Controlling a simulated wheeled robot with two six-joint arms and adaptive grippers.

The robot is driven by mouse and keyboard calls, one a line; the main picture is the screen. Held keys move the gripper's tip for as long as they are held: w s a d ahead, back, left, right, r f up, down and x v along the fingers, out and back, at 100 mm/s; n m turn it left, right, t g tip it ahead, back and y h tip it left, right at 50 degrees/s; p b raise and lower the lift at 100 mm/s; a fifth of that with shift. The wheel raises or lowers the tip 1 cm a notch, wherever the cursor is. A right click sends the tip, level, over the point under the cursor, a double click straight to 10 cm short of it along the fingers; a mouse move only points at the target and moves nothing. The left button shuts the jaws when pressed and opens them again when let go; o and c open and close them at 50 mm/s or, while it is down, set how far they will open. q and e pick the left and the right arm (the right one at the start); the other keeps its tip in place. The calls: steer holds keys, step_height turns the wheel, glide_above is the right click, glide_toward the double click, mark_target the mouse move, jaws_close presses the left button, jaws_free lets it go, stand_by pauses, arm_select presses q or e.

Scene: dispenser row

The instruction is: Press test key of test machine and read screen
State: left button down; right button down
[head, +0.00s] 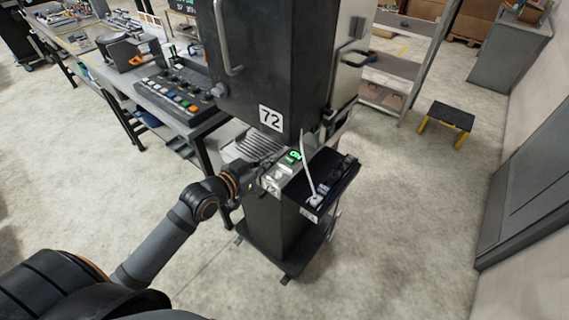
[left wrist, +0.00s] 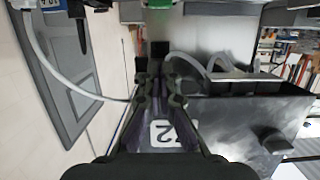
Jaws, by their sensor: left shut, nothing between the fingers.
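The test machine is a black cabinet (head: 285,60) with a "72" label, above a dark stand (head: 265,225). A small light-coloured panel (head: 280,176) on the stand bears a lit green display (head: 294,156); its characters are too small to read surely. A green patch (left wrist: 158,4) shows at the top edge of the left wrist view. My left gripper (head: 262,168) is at the panel's left side, shut and empty. In the left wrist view its fingers (left wrist: 158,88) are together above a "72" label (left wrist: 173,133). The test key cannot be made out. My right gripper is not in view.
A black tray (head: 330,178) with a pale cable (head: 306,165) sits right of the panel. A bench with a button console (head: 178,92) stands to the left. A yellow-legged step stool (head: 449,117) stands at the right. Floor in front and right is clear.

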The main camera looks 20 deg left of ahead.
arm_select(q)
glide_above(289, 161)
steer(key=s, duration=0.2)
steer(key=shift+w+a+f, duration=0.1)
steer(key=shift+a+f, duration=0.1)
steer(key=shift+f, duration=0.25)
steer(key=shift+w+a+f, duration=0.1)
steer(key=shift+a+f, duration=0.05)
steer(key=shift+f, duration=0.25)
step_height(289, 161, down, 3)
steer(key=shift+r, duration=0.1)
steer(key=shift+a+f, duration=0.1)
steer(key=shift+f, duration=0.6)
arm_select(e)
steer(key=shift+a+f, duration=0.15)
